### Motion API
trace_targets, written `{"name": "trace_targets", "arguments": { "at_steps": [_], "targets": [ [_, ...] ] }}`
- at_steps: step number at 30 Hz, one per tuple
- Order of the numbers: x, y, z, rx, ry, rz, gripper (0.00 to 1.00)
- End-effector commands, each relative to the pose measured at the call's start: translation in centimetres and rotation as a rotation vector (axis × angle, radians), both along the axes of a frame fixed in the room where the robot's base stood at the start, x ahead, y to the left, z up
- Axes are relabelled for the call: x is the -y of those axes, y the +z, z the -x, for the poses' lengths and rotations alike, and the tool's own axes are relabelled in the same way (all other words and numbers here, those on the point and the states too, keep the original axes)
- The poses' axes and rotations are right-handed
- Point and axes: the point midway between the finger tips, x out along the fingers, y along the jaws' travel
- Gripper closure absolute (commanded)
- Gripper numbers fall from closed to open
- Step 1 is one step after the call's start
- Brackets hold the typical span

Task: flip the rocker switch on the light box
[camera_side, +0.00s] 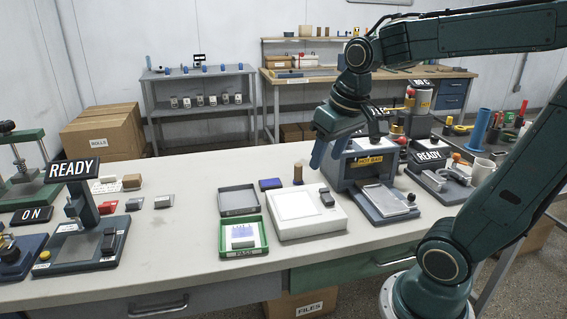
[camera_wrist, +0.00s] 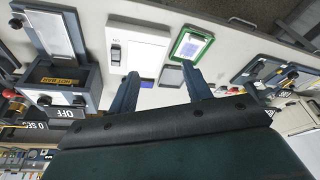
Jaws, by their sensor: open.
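The light box (camera_side: 290,228) is a flat white box with a pale panel on top, lying on the table in the middle of the side view. Its dark rocker switch (camera_side: 326,197) is at the box's right end. In the wrist view, the light box (camera_wrist: 145,52) is at the upper middle, with the rocker switch (camera_wrist: 116,53) along its left edge. I cannot tell which way the rocker is tipped. My gripper (camera_side: 328,155) is open and empty, above and behind the box, apart from the switch. Both fingers of my gripper (camera_wrist: 162,85) show in the wrist view.
The hot bar machine (camera_side: 362,165) stands close to the right of the light box. A green tray (camera_side: 262,248) holding items and a grey tray (camera_side: 238,200) lie to the left. A small blue block (camera_side: 270,184) and a brown cylinder (camera_side: 298,174) stand behind the box.

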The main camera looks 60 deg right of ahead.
Motion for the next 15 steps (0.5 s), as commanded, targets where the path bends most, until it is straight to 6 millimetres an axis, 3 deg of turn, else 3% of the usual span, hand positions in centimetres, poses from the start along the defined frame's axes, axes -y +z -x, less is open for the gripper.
{"name": "trace_targets", "arguments": {
  "at_steps": [6,15],
  "targets": [
    [4.4,-1.3,-2.6,-0.083,-0.139,-0.033,0.51],
    [11.1,-4.3,-4.9,-0.185,-0.321,-0.089,0.51]
  ]
}}
